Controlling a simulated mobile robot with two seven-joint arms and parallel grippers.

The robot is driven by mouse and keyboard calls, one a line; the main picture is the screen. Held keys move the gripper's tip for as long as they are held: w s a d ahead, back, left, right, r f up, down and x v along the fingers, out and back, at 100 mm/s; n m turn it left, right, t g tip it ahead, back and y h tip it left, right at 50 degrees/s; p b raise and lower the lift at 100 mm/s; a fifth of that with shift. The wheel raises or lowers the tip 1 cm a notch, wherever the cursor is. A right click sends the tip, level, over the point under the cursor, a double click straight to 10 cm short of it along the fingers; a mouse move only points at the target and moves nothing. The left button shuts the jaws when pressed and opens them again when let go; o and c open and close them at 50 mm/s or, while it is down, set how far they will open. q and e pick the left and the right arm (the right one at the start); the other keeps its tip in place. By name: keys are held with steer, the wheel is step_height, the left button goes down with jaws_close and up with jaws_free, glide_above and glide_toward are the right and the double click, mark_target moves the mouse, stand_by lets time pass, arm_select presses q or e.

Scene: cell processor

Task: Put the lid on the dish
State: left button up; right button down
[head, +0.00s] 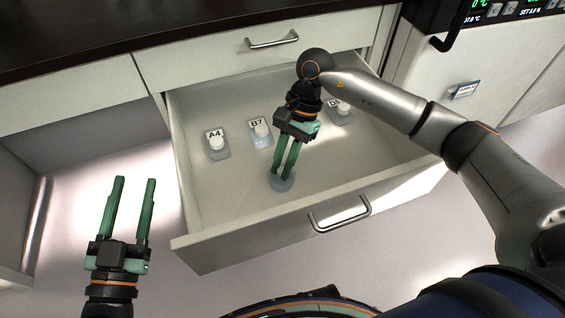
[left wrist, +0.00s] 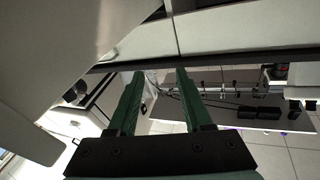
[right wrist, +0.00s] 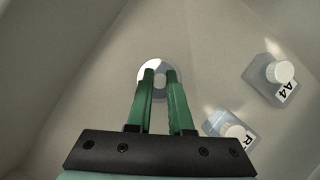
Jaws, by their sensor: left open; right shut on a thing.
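A clear round piece (head: 281,182) lies low in the open drawer, at the fingertips of my right gripper (head: 283,172). It also shows in the right wrist view (right wrist: 155,66) as a pale disc around the fingertips. My right gripper points down into the drawer and is shut on this piece. I cannot tell whether it is the lid, the dish, or both together. My left gripper (head: 135,180) is open and empty, outside the drawer at its left. The left wrist view shows only the room between its fingers.
The open drawer (head: 210,250) has raised walls and a front handle (head: 340,215). Inside stand white-capped bottles labelled A4 (head: 217,146) and B7 (head: 261,133), and another (head: 342,112) partly behind my right arm. The dark worktop (head: 130,35) is above. The floor at left is clear.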

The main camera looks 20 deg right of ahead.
steer(key=shift+f+b, duration=0.4)
steer(key=c, duration=0.7)
jaws_free()
steer(key=shift+c, duration=0.2)
steer(key=p+v, duration=0.2)
steer(key=v, duration=1)
steer(key=shift+r, duration=0.3)
steer(key=shift+w+d, duration=0.1)
